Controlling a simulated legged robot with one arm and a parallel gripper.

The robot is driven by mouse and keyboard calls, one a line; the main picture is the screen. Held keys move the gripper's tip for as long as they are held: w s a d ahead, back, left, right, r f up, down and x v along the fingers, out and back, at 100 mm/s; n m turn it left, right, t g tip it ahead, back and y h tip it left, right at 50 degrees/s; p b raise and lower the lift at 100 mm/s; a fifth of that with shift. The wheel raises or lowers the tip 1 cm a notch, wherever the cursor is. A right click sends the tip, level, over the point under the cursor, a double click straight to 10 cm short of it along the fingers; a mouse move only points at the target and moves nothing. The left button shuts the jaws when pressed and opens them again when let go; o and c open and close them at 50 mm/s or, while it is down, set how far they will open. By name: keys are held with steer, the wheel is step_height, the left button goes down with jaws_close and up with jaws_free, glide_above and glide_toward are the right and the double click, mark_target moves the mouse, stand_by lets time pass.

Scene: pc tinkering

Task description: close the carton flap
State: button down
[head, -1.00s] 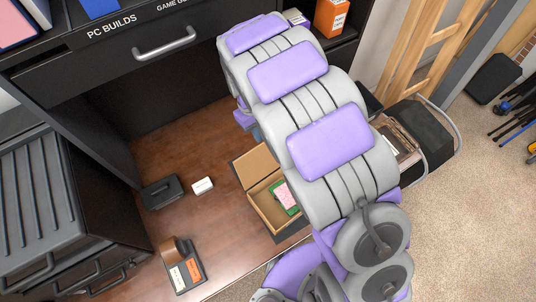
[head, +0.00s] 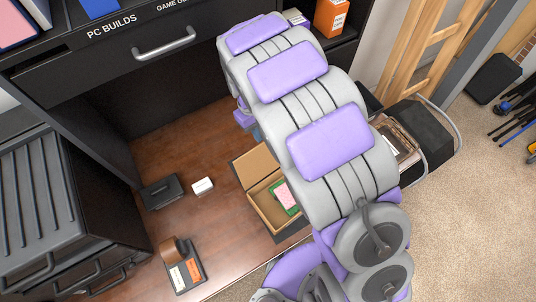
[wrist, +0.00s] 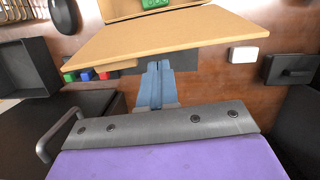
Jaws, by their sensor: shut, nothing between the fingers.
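The open cardboard carton (head: 264,210) sits on the wooden desk surface, with a pink and green item (head: 286,197) inside. Its flap (head: 255,166) stands open on the side toward the back of the desk. My arm covers the carton's right part in the head view. In the wrist view the flap (wrist: 170,42) spans the upper middle as a wide tan panel. My gripper (wrist: 159,66) is shut and empty, with its blue-grey fingertips close to the flap's near edge. I cannot tell whether they touch it. In the head view my arm mostly hides the gripper.
A black box (head: 162,192), a small white box (head: 203,187) and a tape dispenser (head: 178,262) stand left of the carton. Small coloured blocks (wrist: 86,75) and a dark bin (wrist: 27,68) show in the wrist view. A black drawer unit (head: 120,60) overhangs the desk.

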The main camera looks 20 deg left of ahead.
steer(key=shift+d, duration=0.1)
steer(key=shift+s+d, duration=0.3)
steer(key=shift+d, duration=0.1)
